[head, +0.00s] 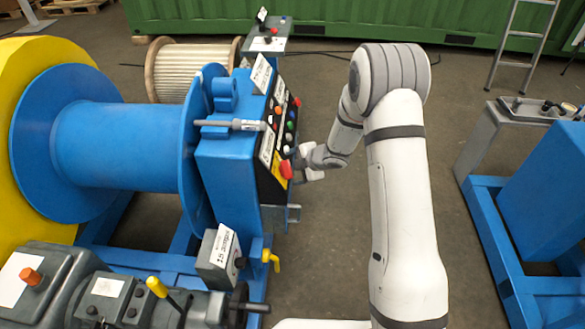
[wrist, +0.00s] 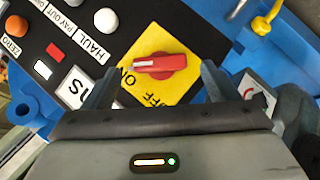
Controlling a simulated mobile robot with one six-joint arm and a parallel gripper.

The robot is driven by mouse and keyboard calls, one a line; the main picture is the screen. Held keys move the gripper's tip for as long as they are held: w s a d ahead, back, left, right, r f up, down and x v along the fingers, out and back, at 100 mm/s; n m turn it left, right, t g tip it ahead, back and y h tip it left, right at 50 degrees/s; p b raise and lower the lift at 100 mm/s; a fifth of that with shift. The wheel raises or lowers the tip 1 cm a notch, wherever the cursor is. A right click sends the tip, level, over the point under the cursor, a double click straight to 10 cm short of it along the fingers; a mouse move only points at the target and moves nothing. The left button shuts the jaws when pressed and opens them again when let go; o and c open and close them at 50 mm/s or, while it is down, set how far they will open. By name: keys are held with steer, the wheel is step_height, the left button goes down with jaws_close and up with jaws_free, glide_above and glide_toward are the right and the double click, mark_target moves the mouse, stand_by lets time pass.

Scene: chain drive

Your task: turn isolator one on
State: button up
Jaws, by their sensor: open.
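A red rotary knob (wrist: 165,66) sits on a yellow plate marked ON and OFF in the wrist view. Its white pointer line points left, close to the word ON. The knob also shows in the head view (head: 286,169) at the near end of the blue console's sloped black panel. My gripper (head: 304,165) is open just to the right of it. In the wrist view, my gripper's fingers (wrist: 160,83) stand apart on either side of the knob's lower part; contact is not visible. I cannot read a label that names this knob as isolator one.
A grey box (head: 218,262) with a white label and a yellow lever (head: 270,259) stand just in front of the console. Several buttons (head: 290,126) line the panel beyond the knob. Open floor (head: 330,235) lies right of the console; another blue frame (head: 490,245) stands farther right.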

steer(key=v, duration=0.5)
stand_by(0.4)
steer(key=s+d+r+m+t+h, duration=0.1)
steer(key=s+d+r+m+h, duration=0.25)
steer(key=d+r+m, duration=0.45)
steer(key=s+d+r+m+t+h, duration=0.1)
steer(key=s+d+r+m+h, duration=0.3)
steer(key=d+r, duration=0.45)
steer(key=s+r+m+g, duration=0.1)
steer(key=s+m, duration=0.3)
steer(key=s, duration=0.4)
steer(key=s+a+r+m+g, duration=0.1)
steer(key=s+r+m+g, duration=0.1)
steer(key=s, duration=0.6)
steer(key=s+a+r+m+g+p, duration=0.1)
steer(key=s+r+m, duration=0.2)
steer(key=s+m, duration=0.2)
steer(key=s, duration=0.3)
steer(key=shift+r+m+g+y, duration=0.3)
steer(key=shift+r+m+y, duration=0.05)
steer(key=shift+r+m, duration=0.05)
